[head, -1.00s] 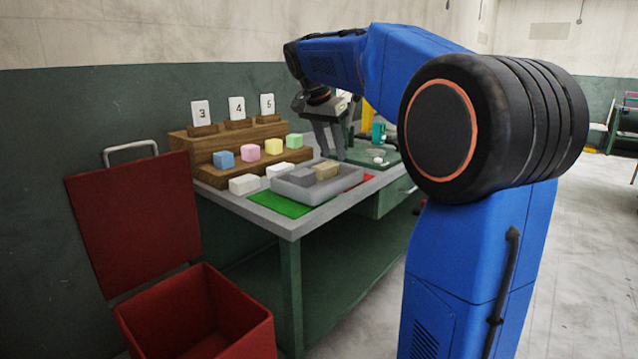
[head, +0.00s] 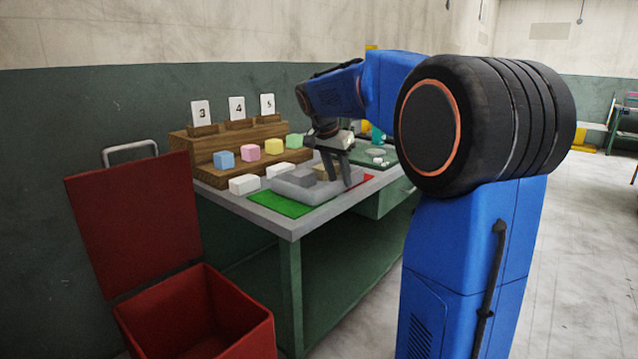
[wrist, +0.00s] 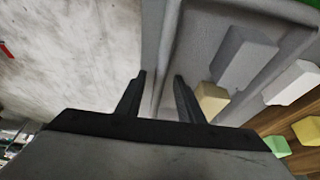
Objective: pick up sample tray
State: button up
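The grey sample tray (head: 299,193) lies on the bench beside a green patch. It holds a dark grey block (head: 305,177) and a tan block (head: 320,171); both also show in the wrist view, the grey one (wrist: 246,58) and the tan one (wrist: 211,99). My gripper (head: 340,184) is open, pointing down at the tray's right side. In the wrist view, the fingers (wrist: 160,80) appear to straddle the tray's side wall (wrist: 172,40), apart from it. Whether they touch the tray or bench is unclear.
White blocks (head: 243,184) sit left of the tray, before a wooden stepped rack (head: 205,172) with coloured blocks and number cards. An open red bin (head: 195,315) stands at the bench's front left. A green mat with small items (head: 377,158) lies behind my gripper.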

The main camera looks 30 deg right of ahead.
grip_shut()
